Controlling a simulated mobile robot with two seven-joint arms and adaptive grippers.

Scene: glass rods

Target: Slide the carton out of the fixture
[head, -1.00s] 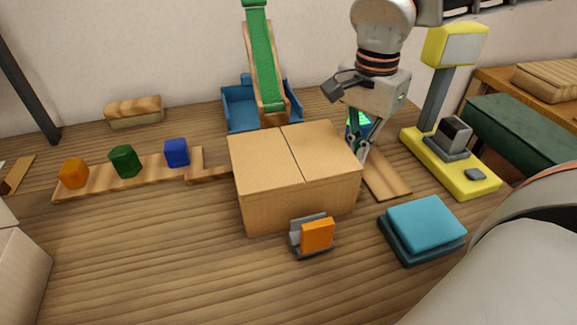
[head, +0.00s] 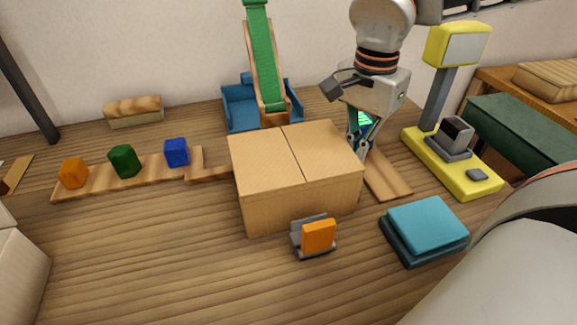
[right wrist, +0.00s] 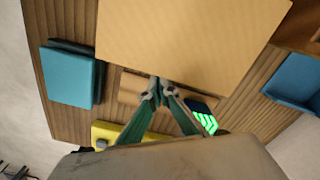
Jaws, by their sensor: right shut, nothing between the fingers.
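A large tan cardboard carton (head: 292,180) with a seam across its top stands on the wooden table in the middle of the head view. It also fills the top of the right wrist view (right wrist: 190,35). My right gripper (head: 358,152) is at the carton's right side, pointing down, with its fingertips low beside the wall. In the right wrist view its fingertips (right wrist: 158,92) are shut, with nothing between them, very near the carton's edge; I cannot tell if they touch. A part clearly recognisable as the fixture is not visible. My left gripper is not in view.
An orange block in a grey holder (head: 316,237) stands before the carton. A teal pad (head: 425,225) and yellow scale-like stand (head: 455,165) are at right. A wooden strip (head: 388,182) lies near my gripper. A green slide (head: 262,60) stands behind.

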